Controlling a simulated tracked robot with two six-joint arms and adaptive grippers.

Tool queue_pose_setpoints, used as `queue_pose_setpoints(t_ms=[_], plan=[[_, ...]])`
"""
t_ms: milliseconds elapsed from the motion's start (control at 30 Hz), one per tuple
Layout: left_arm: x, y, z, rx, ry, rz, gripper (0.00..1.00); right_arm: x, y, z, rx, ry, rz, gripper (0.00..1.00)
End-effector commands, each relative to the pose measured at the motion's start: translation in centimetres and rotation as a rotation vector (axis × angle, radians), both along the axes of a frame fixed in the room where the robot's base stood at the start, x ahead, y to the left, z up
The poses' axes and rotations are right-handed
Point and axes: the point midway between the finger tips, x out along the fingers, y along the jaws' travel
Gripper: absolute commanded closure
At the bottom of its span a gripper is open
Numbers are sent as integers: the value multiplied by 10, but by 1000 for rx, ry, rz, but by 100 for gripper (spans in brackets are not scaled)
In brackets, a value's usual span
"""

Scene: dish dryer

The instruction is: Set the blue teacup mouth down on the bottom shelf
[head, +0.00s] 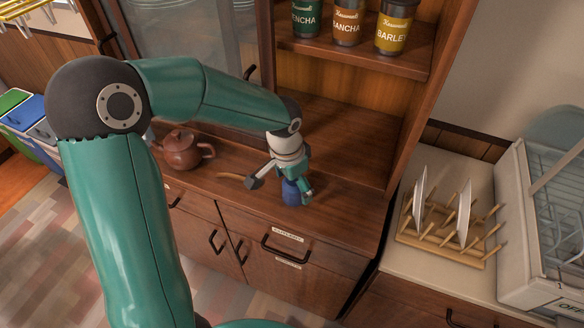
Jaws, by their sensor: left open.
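The blue teacup (291,193) stands on the wooden bottom shelf (345,208), near its front edge. Its upper part is hidden by my gripper, so I cannot tell surely which way its mouth faces. My left gripper (280,189) is open, just above and around the cup, pointing down. One dark fingertip is spread out to the left of the cup, and the other finger is close by its right side. I cannot tell if that finger touches the cup. My right gripper is out of view.
A brown teapot (186,150) stands left on the same surface, with a thin wooden utensil (235,178) between it and the cup. Tea tins (396,27) stand on the shelf above. A plate rack (442,240) and a dish dryer (540,240) are at right.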

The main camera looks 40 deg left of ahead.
Motion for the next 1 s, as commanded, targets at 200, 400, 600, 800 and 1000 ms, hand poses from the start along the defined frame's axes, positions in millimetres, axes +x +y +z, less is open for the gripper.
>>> queue_pose_setpoints(t_ms=[200,400,600,800,1000], plan=[[-2,2,41,1,-9,0,9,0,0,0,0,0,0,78],[-7,3,79,0,-7,0,9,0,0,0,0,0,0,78],[-10,3,102,-1,-3,-1,9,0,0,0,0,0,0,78],[-11,4,108,-1,-1,-1,9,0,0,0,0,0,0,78],[-11,4,107,0,-1,-1,9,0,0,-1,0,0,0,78]])
